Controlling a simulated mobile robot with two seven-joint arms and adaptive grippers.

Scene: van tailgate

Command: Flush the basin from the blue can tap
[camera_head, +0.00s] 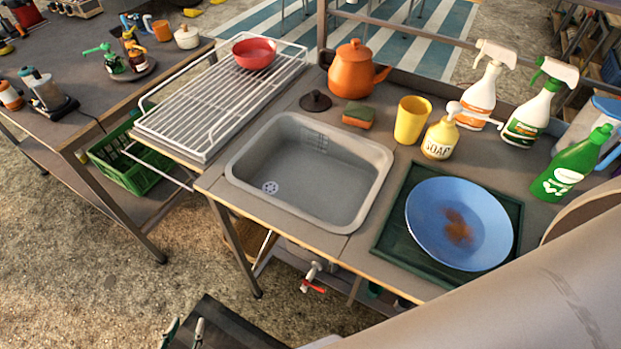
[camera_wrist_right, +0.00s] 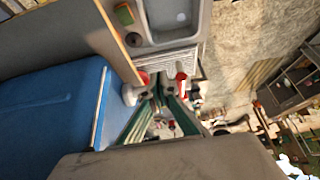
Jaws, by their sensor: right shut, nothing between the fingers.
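The grey basin (camera_head: 335,205) is set in the counter, empty, with a round drain at its near left; part of it shows at the top of the right wrist view (camera_wrist_right: 175,35). The blue can (camera_wrist_right: 50,108) fills the left of that view; a white tap with red (camera_wrist_right: 130,94) is at its edge. My right gripper (camera_wrist_right: 159,84) is shut and empty, its tips close beside the tap; contact cannot be told. It is hidden in the head view. My left gripper (camera_head: 184,334) is at the bottom edge, low in front of the counter, fingers apart and empty.
A blue plate (camera_head: 440,205) with a brown stain lies on a dark green tray (camera_head: 388,240). A soap bottle (camera_head: 439,138), yellow cup (camera_head: 411,120) and spray bottles stand behind. A wire rack (camera_head: 190,115) with a red bowl (camera_head: 255,53) is left. A red-handled tap (camera_head: 314,277) is under the counter.

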